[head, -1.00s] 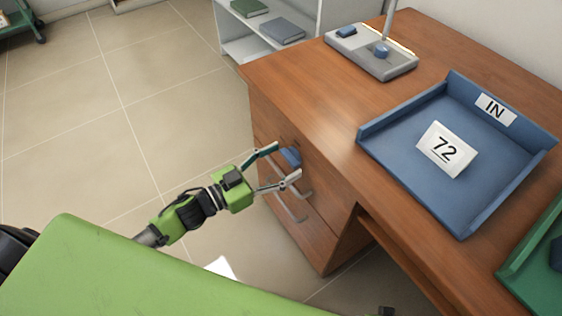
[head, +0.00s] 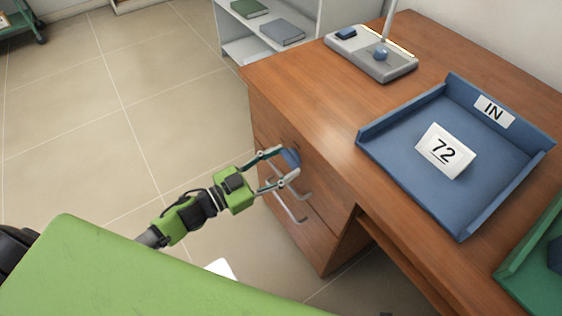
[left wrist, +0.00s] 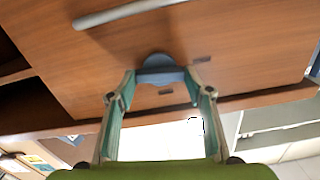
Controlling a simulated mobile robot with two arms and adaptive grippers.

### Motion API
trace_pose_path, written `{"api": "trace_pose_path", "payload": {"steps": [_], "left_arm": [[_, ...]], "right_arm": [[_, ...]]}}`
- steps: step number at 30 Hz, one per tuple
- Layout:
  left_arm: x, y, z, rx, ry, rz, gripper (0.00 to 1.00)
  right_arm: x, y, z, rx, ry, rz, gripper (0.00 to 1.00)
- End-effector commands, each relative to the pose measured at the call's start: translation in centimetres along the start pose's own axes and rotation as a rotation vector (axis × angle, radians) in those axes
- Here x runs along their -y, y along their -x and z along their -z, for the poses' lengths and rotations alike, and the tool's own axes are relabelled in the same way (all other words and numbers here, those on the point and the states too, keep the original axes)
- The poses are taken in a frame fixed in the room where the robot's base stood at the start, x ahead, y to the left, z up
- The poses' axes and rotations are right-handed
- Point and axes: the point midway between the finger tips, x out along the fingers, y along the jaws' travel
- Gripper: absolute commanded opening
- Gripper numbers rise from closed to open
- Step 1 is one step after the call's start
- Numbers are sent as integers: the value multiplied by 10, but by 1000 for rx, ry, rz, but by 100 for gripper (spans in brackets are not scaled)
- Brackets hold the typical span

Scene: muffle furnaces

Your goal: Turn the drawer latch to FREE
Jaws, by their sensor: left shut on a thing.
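The drawer latch is a blue knob (head: 291,157) on the front of the wooden drawer unit. It also shows in the left wrist view (left wrist: 158,69), between my fingertips, with a small dark mark on the wood to its right and another on its near side. I cannot read any lettering on them. My left gripper (head: 280,164) is shut on the latch, a finger at each side; it also shows in the left wrist view (left wrist: 161,84). My right gripper is not in view.
Metal drawer handles (head: 290,208) stick out just below the latch. On the desktop (head: 310,95) stand a blue tray (head: 400,175) marked IN with a card reading 72, and a lamp base (head: 370,55). Open floor (head: 90,130) lies to the left.

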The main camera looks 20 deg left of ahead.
Motion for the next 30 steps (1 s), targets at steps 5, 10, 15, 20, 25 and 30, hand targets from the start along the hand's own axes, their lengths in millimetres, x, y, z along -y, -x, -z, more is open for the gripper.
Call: {"api": "trace_pose_path", "payload": {"steps": [5,10,15,20,25,30], "left_arm": [[0,0,1,0,-145,1,26],[0,0,1,0,-308,0,26],[-1,0,1,0,-470,1,26],[-1,0,0,1,-622,0,26],[-1,0,-1,0,-783,1,26],[-2,0,-1,0,-945,0,26]], "right_arm": [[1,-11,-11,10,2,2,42],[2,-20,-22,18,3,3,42],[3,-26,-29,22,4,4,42],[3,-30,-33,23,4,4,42],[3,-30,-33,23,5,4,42],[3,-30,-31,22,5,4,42]]}}
